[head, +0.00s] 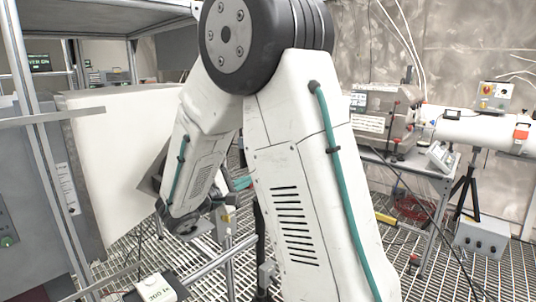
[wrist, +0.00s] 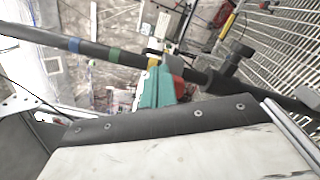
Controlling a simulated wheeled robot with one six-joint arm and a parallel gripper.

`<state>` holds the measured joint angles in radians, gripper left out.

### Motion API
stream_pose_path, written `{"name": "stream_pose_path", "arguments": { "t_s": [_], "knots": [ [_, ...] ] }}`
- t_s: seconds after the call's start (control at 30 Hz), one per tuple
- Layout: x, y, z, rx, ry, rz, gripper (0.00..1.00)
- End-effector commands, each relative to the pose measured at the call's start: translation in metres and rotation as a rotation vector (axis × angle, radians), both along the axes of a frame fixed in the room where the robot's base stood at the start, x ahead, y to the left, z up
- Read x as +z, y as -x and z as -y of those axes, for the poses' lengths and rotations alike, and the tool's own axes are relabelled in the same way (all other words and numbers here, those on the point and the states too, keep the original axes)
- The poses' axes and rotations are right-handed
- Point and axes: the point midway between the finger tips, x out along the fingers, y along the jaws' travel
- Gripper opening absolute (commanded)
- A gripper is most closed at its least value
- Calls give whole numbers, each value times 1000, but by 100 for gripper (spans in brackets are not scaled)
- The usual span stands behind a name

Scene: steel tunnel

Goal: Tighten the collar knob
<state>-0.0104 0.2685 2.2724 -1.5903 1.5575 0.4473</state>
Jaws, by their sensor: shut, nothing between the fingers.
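My arm fills the middle of the head view and folds down to a dark end, where my gripper (head: 188,228) shows small and dark beside the cream panel. It is shut and empty, and its fingers are hard to make out. In the wrist view a dark rod (wrist: 130,55) with blue, green and yellow bands crosses the upper part. A dark collar with a knob (wrist: 233,66) sits toward the rod's right end. It stands apart from the white surface in front. I cannot tell from these views how tight the knob is. I cannot pick it out in the head view.
A large cream panel (head: 125,150) and a grey cabinet (head: 30,200) stand at left. A teal part (wrist: 155,88) is below the rod. A white surface with a dark riveted edge (wrist: 150,122) fills the foreground. A bench (head: 430,176) with equipment stands right, above grating floor.

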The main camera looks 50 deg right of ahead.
Motion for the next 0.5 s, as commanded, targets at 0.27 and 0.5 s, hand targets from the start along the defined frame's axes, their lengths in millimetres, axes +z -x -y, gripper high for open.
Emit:
{"name": "stream_pose_path", "arguments": {
  "t_s": [0.27,0.5],
  "knots": [
    [-5,1,0,0,0,-2,0],
    [-5,1,0,0,0,-1,0]
  ]
}}
